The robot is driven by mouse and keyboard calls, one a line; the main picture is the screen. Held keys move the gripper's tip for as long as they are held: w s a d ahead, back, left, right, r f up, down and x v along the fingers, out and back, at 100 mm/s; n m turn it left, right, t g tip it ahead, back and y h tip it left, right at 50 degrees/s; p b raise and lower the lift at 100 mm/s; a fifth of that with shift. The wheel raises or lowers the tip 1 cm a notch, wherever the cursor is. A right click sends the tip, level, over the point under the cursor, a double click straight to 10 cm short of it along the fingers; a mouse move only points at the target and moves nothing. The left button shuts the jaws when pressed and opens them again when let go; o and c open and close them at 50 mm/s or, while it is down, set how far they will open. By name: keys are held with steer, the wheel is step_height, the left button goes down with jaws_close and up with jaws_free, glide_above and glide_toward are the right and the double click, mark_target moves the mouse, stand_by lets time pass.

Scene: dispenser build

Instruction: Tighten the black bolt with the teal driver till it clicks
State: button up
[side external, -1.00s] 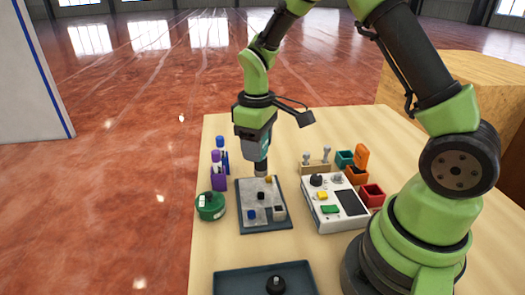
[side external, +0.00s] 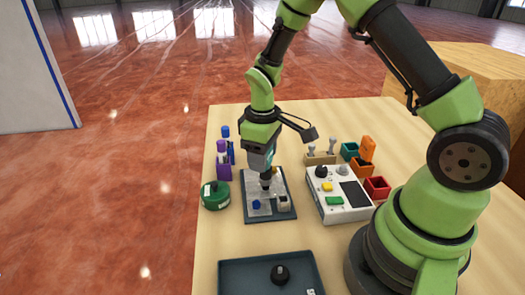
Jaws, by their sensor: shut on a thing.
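My gripper (side external: 263,169) points down over the grey board (side external: 287,182) in the dark tray-like base and is shut on the driver. Only a small teal-grey part of the driver (side external: 259,160) shows between the jaws; its dark lower end is above the board. The black bolt (side external: 266,187) is a small dark spot at the middle of the board, directly under the driver's lower end. I cannot tell whether the tip is seated in the bolt head or just above it. A blue piece (side external: 256,204) and a pale block with a dark top (side external: 283,203) are also on the board.
A white control box (side external: 345,206) and coloured bins (side external: 377,187) stand to the right. A dark tray (side external: 240,275) with a black knob lies in front.

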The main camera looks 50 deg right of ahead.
steer(key=shift+f, duration=0.85)
stand_by(0.5)
steer(key=m, duration=0.6)
steer(key=shift+d+m, duration=0.2)
steer(key=shift+m, duration=0.2)
steer(key=m, duration=0.6)
steer(key=shift+s+d+m, duration=0.15)
steer(key=shift+d+m, duration=0.05)
steer(key=shift+m, duration=0.2)
steer(key=shift+r, duration=0.1)
steer(key=shift+r, duration=2.15)
